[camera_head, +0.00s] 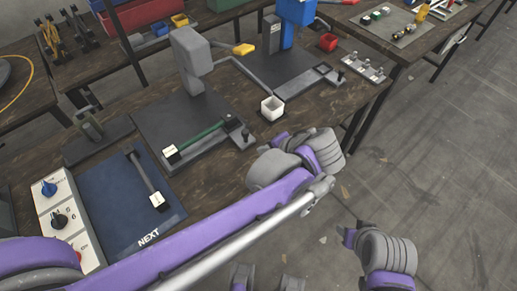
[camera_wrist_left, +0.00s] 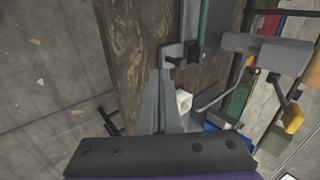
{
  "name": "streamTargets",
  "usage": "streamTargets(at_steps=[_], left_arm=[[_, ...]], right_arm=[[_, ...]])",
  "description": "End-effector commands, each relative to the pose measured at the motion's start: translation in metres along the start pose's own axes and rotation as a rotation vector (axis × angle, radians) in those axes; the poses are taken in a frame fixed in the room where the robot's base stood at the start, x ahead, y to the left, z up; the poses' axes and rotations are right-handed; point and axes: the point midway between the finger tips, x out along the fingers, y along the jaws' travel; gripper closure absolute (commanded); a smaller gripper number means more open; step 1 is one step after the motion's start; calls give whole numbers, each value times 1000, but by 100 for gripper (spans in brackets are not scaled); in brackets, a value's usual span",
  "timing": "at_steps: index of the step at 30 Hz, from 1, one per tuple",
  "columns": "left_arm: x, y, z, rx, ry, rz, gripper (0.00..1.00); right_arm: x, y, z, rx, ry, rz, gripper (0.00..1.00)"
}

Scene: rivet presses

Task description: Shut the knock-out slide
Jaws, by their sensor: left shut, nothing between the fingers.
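The grey rivet press (camera_head: 190,55) stands on a dark base plate on the wooden bench. A green bar (camera_head: 200,138) with a white-faced block at one end lies along its front edge. At the bar's right end is a dark block (camera_head: 231,122) with a small dark knob (camera_head: 245,135), apparently the knock-out slide. In the left wrist view the knob (camera_wrist_left: 175,62) is close to my fingertips; contact is unclear. My left gripper (camera_wrist_left: 160,73) is shut and empty. In the head view my left wrist hides most of it.
A blue press (camera_head: 297,12) with a grey lever stands behind. A blue mat (camera_head: 100,190) and a knob panel (camera_head: 58,215) are left. Open floor lies right.

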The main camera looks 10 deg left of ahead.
Motion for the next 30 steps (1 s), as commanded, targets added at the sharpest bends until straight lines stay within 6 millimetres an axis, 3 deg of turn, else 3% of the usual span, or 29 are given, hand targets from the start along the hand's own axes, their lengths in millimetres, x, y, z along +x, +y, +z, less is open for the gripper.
streamTargets(at_steps=[1, 3, 8, 14, 24, 30], left_arm=[[-6, 7, -15, 26, 7, -40, 100], [-13, 10, -26, 43, 9, -83, 100], [-14, 10, -35, 54, 10, -121, 100], [16, 5, -34, 50, 7, -121, 100], [86, -5, -34, 51, 7, -119, 100], [101, -26, -36, 52, 9, -119, 100]], right_arm=[[4, 0, 3, 0, -2, 0, 50], [6, 0, 4, 0, -2, 0, 50], [7, 0, 4, 0, -3, 0, 50], [9, 0, 6, 0, -3, 0, 50], [14, 0, 9, 0, -5, 0, 50], [12, 0, 8, 0, -5, 0, 50]])
